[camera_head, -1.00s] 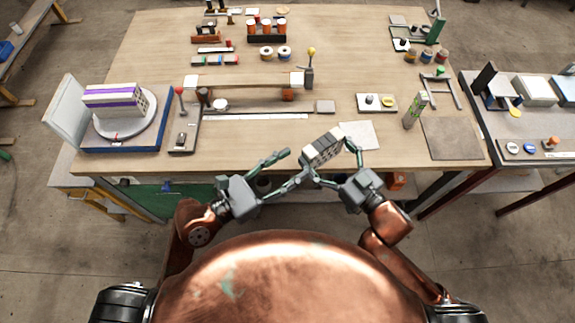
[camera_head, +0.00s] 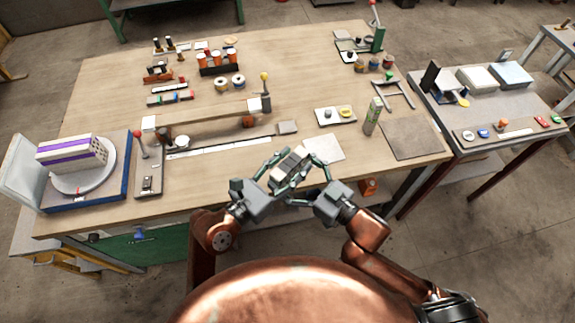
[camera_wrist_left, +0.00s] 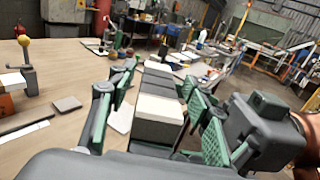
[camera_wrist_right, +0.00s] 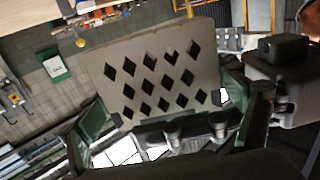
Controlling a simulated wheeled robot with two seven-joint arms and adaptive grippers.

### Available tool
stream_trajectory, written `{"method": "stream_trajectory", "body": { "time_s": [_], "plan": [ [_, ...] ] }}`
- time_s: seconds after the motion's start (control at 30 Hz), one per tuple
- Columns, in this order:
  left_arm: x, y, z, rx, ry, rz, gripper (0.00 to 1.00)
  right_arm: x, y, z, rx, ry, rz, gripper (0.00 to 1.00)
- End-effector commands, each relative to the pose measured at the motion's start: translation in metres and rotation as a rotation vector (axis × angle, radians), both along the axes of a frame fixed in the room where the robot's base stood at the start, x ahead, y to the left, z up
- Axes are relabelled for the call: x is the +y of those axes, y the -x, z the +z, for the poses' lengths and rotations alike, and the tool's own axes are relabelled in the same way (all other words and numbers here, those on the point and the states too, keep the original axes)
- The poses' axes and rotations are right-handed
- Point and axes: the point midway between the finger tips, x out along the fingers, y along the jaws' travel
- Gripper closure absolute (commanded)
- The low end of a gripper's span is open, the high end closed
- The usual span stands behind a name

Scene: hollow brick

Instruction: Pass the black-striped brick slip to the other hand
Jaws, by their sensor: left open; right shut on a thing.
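The black-striped brick slip (camera_head: 289,166) is held up in front of the table's near edge, between my two grippers. In the left wrist view its pale face with dark grey bands (camera_wrist_left: 158,108) shows; in the right wrist view its side with several diamond-shaped holes (camera_wrist_right: 155,80) faces me. My right gripper (camera_head: 311,167) is shut on the slip. My left gripper (camera_head: 274,174) is open, with its green fingers on either side of the slip's near end in the left wrist view (camera_wrist_left: 155,125). Whether the left pads touch it I cannot tell.
A purple-striped brick (camera_head: 68,152) stands on a round turntable (camera_head: 85,182) at the table's left. A white sheet (camera_head: 325,149) lies just behind the grippers.

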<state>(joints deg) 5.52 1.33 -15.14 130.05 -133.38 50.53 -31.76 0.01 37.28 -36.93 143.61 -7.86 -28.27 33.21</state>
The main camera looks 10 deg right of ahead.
Motion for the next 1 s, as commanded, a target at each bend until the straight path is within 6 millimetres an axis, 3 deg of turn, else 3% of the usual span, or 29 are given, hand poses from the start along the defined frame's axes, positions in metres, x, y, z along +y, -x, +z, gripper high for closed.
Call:
{"method": "stream_trajectory", "body": {
  "time_s": [0.13,0.8,0.87,0.9,1.0],
  "plan": [
    [0.0002,0.0,0.0001,0.0,0.0,0.0,0.54,0.0002,0.0001,0.001,-0.002,-0.001,0.001,0.45],
    [-0.0011,0.0022,0.0,0.001,0.0,-0.006,1.0,0.0002,-0.0004,0.0009,-0.002,-0.001,0.0,0.45],
    [-0.0015,0.0024,0.0,0.002,0.001,-0.007,1.0,0.0001,-0.0004,0.001,-0.002,-0.001,0.0,0.45],
    [-0.0016,0.0027,0.0009,0.001,0.002,-0.007,1.0,0.0001,-0.0004,0.0009,-0.002,-0.001,0.0,0.13],
    [-0.0014,0.0025,0.0008,0.0,0.001,-0.006,1.0,0.0001,-0.0004,0.0009,-0.002,-0.001,0.0,0.06]
  ]
}}
